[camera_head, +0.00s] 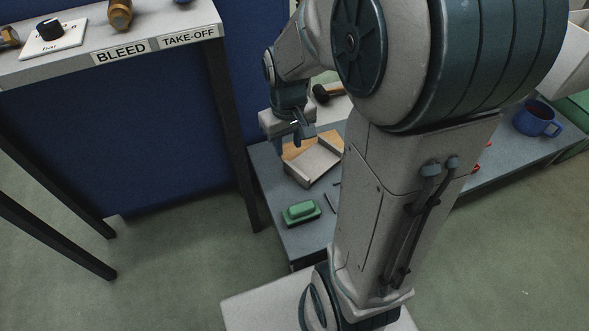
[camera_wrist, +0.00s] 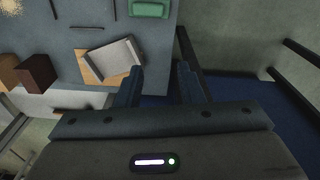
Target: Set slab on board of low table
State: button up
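A pale grey slab (camera_head: 316,163) with raised edges lies on the low table (camera_head: 312,238). It partly covers a tan wooden board (camera_head: 294,150), whose bare part shows along one side. In the wrist view the slab (camera_wrist: 117,57) sits turned over the board (camera_wrist: 89,73), left of my fingers. I cannot tell whether it lies flat. My gripper (camera_head: 297,142) hangs near the slab and board in the head view. In the wrist view my gripper (camera_wrist: 160,84) has its fingers wide apart, with nothing between them.
A green block (camera_head: 301,212) lies on the low table's near end, with thin dark rods beside it. A blue mug (camera_head: 536,118) stands at the far right. A taller bench (camera_head: 110,55) with labels and fittings stands left. My arm hides the table's middle.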

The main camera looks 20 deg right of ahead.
jog(key=s+a+r, duration=0.1)
jog(key=s+r, duration=0.1)
jog(key=s, duration=0.3)
jog(key=s+a+r+m, duration=0.1)
jog(key=s, duration=0.5)
jog(key=shift+a+r+m, duration=0.3)
jog(key=shift+a+r, duration=0.05)
jog(key=shift+a, duration=0.05)
